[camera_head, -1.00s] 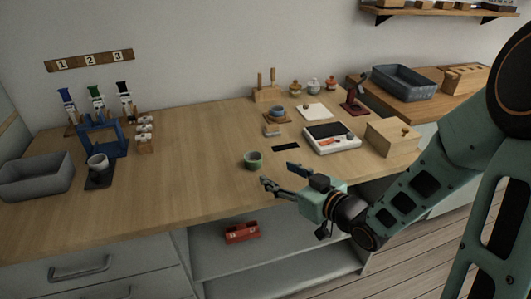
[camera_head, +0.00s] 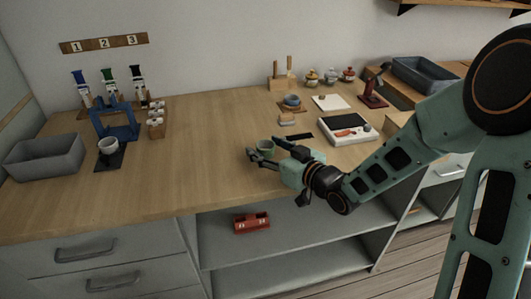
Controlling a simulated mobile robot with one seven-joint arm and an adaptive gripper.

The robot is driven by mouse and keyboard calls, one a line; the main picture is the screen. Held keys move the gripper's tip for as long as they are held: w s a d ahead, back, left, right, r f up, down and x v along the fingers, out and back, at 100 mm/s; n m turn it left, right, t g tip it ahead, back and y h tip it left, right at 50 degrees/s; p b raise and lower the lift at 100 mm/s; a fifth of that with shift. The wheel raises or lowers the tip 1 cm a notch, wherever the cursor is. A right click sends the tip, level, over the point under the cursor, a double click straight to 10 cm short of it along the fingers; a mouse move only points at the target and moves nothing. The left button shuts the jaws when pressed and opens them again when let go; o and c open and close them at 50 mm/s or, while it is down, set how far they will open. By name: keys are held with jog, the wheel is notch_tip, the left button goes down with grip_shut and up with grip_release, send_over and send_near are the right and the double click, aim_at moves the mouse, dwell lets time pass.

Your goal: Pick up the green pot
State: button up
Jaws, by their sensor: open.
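The small green pot (camera_head: 265,146) stands on the wooden worktop (camera_head: 190,190) near its front edge. My gripper (camera_head: 262,151) is open at the pot. One finger shows in front of and to the left of the pot, the other at its right side. The fingers hide the lower part of the pot. I cannot tell whether either finger touches it.
A white tray (camera_head: 362,138) with a dark panel lies to the right, behind my arm. A white cup (camera_head: 108,146), a blue stand (camera_head: 130,130) and a grey bin (camera_head: 45,170) are at the left. A red box (camera_head: 251,222) sits on the shelf below. The worktop's left middle is clear.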

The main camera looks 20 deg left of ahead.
jog(key=shift+w+a+f, duration=0.1)
jog(key=shift+w+a, duration=0.05)
jog(key=shift+a, duration=0.05)
jog(key=c, duration=0.9)
